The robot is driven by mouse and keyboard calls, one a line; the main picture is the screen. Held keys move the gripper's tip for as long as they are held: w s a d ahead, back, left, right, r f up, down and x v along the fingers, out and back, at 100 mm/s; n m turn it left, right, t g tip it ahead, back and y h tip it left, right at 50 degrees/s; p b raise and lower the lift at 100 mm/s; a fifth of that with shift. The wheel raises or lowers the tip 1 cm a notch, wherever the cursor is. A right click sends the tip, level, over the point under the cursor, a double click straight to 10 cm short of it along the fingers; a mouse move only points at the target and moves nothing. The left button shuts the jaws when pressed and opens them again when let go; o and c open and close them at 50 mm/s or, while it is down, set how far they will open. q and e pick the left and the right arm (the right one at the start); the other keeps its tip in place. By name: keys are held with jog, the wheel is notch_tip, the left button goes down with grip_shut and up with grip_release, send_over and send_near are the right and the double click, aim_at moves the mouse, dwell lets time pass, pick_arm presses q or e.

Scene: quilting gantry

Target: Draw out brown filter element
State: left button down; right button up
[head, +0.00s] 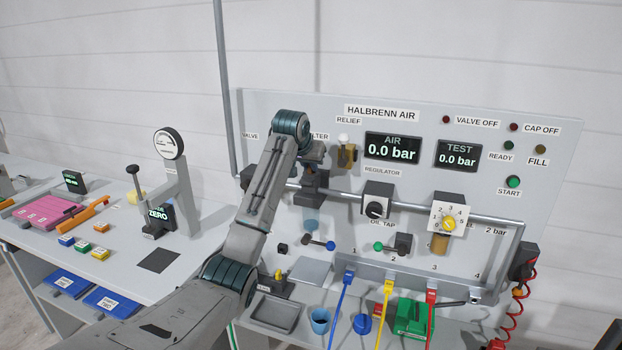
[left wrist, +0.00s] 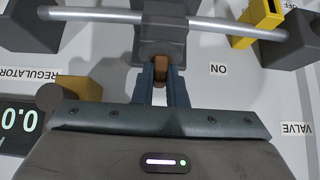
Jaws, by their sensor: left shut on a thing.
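The brown filter element (left wrist: 162,70) shows in the left wrist view between my left gripper's two fingers (left wrist: 163,84), at the mouth of a dark grey filter housing (left wrist: 165,30). The fingers are shut on it. Most of it is hidden in the housing or behind the fingers, so I cannot tell how far it sticks out. In the head view my left gripper (head: 313,153) is at the top of the filter housing (head: 311,187) on the panel; the element is hidden there. A bluish bowl (head: 312,222) hangs under the housing. My right gripper is not recognisable in view.
A brass relief valve (head: 347,155) stands close right of the gripper. A grey pipe (head: 410,212) runs across the panel (head: 480,190). A grey tray (head: 276,313) and a blue cup (head: 320,320) stand below on the bench. The wall above the panel is clear.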

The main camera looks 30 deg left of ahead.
pick_arm(q)
jog(key=shift+r, duration=2.85)
